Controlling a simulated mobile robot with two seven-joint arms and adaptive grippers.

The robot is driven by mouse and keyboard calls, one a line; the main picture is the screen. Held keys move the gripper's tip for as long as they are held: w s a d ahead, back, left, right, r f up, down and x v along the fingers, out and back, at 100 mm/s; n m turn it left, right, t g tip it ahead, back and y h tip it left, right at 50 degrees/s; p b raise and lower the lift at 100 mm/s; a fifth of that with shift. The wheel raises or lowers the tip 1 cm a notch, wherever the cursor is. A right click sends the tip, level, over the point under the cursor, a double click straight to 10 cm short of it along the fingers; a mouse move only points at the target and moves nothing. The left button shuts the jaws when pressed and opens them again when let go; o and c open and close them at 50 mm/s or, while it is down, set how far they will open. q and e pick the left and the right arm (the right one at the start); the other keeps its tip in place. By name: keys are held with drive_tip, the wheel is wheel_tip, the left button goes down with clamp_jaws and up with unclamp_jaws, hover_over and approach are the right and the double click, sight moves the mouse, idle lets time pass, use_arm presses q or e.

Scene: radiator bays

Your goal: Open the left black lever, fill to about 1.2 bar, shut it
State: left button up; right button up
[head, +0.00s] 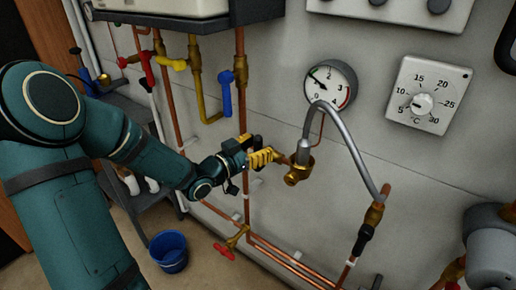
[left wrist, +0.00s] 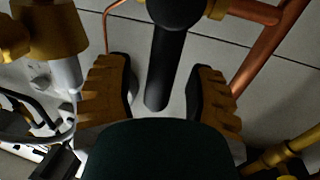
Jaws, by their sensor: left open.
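My left gripper (head: 263,153) is open beside the left brass valve (head: 299,172) of the filling loop. In the left wrist view, a black lever (left wrist: 162,65) runs between its two spread, yellow-padded fingers, with gaps on both sides. In the head view this lever is mostly hidden by the gripper. A grey braided hose (head: 347,137) arches from the left valve to the right valve, which has its own black lever (head: 362,239). The round pressure gauge (head: 330,85) has a 0 to 3 scale; its needle is too small to read surely. My right gripper is not in view.
Yellow (head: 171,63), red (head: 147,68) and blue (head: 227,94) levers sit on the pipes under the boiler (head: 166,8). A red-handled valve (head: 232,243) is lower down. A thermostat dial (head: 427,97) is right of the gauge. A blue bucket (head: 168,252) stands on the floor.

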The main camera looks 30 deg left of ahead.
use_arm(q)
clamp_jaws()
idle(0.3)
drive_tip(key=shift+w+a+r+n+p, duration=0.1)
drive_tip(key=shift+a+n+p, duration=0.1)
drive_tip(key=shift+n+p, duration=0.35)
drive_tip(key=shift+a+n+t+p, duration=0.3)
drive_tip(key=shift+a+n+p, duration=0.2)
drive_tip(key=shift+n+p, duration=0.3)
drive_tip(key=shift+w+a+f+n+p, duration=0.1)
drive_tip(key=shift+a+f+n+p, duration=0.25)
drive_tip(key=shift+n, duration=0.5)
drive_tip(key=shift+a+f+n+p, duration=0.15)
drive_tip(key=shift+a+n+p, duration=0.25)
drive_tip(key=shift+n, duration=0.4)
